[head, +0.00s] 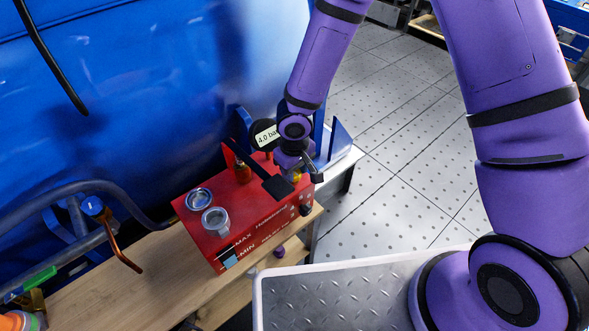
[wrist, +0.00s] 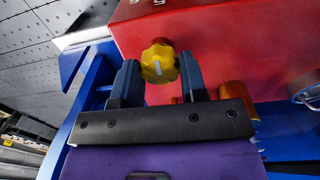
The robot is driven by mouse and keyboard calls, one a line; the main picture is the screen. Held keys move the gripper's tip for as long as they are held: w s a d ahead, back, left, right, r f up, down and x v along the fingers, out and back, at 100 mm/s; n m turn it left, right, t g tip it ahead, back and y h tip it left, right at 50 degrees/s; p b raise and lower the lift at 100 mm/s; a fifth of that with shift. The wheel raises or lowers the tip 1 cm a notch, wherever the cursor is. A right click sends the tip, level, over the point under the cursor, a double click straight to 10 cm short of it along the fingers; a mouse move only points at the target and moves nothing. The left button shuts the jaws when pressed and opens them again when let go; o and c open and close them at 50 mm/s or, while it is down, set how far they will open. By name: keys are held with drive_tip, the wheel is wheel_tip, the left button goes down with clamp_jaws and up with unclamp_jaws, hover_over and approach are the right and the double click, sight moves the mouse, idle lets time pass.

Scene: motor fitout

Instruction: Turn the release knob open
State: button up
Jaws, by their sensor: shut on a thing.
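The release knob (wrist: 159,63) is yellow and lobed, with a pale pointer line on its face, in the wrist view. It sits on the red box (head: 243,207), at the box's right end in the head view, where the knob is mostly hidden by my gripper. My gripper (wrist: 158,76) is shut on the knob, with one dark finger on each side of it. In the head view my gripper (head: 297,170) reaches down to the box from above.
The box rests on a wooden bench (head: 150,285). A blue tank (head: 130,90) fills the left. A metal tread plate (head: 345,298) lies in front.

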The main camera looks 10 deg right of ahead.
drive_tip(key=shift+n, duration=0.4)
drive_tip(key=n, duration=0.4)
drive_tip(key=shift+n, duration=0.4)
drive_tip(key=n, duration=1.2)
drive_tip(key=shift+n, duration=0.4)
drive_tip(key=n, duration=0.5)
drive_tip(key=shift+n, duration=0.3)
drive_tip(key=o, duration=0.9)
drive_tip(key=shift+r, duration=0.1)
